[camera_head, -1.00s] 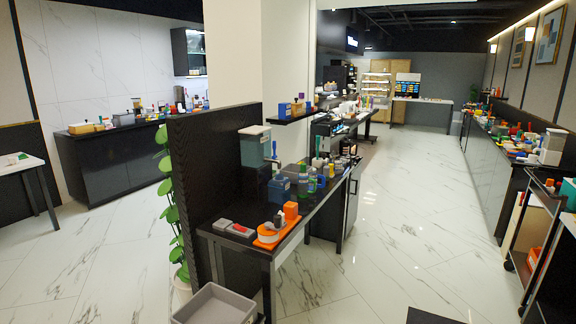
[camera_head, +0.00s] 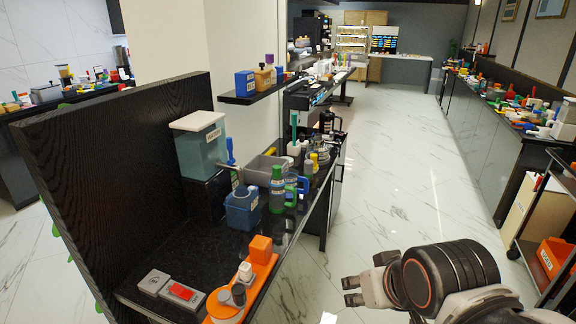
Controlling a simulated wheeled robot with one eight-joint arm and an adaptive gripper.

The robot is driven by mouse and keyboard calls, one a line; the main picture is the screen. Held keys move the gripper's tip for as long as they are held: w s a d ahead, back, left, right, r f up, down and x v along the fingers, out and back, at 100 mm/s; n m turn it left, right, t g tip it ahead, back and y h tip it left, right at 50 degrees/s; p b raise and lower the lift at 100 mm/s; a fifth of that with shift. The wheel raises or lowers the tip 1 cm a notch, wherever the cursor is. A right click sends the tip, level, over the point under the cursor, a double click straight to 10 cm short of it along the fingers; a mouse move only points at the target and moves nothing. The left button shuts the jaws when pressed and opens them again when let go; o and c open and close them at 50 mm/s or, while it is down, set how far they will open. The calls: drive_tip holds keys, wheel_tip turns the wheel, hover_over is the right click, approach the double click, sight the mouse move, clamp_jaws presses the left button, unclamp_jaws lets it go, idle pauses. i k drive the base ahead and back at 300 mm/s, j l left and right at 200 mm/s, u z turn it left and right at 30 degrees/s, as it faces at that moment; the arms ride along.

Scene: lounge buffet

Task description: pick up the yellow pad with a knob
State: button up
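I cannot make out a yellow pad with a knob for certain. A small yellow thing (camera_head: 271,152) shows behind the grey bin on the black table; its shape is too small to tell. A tan block with a dark knob (camera_head: 263,76) stands on the wall shelf, and I cannot tell whether it is a pad. My gripper (camera_head: 351,291) is at the lower right, over the floor to the right of the table. Its two fingertips look apart, with nothing between them.
The black table (camera_head: 150,250) holds an orange tray (camera_head: 262,284), grey boxes (camera_head: 170,287), a blue container (camera_head: 242,208), a green bottle (camera_head: 277,190) and a teal dispenser (camera_head: 200,150). A dark partition (camera_head: 110,160) stands left. A cart (camera_head: 540,215) stands right. The marble aisle (camera_head: 390,170) is clear.

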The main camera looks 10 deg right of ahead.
sight(313, 157)
drive_tip(key=l+u, duration=0.25)
drive_tip(key=l, duration=0.6)
drive_tip(key=l+u, duration=0.25)
drive_tip(key=l, duration=0.65)
drive_tip(key=i+l+u, duration=0.1)
drive_tip(key=i, duration=0.4)
drive_tip(key=i+l+u, duration=0.1)
drive_tip(key=i, duration=0.4)
drive_tip(key=i+l+u, duration=0.1)
drive_tip(key=i+l, duration=0.15)
drive_tip(key=i, duration=0.25)
drive_tip(key=i+l+u, duration=0.1)
drive_tip(key=i+l, duration=0.15)
drive_tip(key=i, duration=0.25)
drive_tip(key=j+z, duration=0.15)
drive_tip(key=j, duration=0.25)
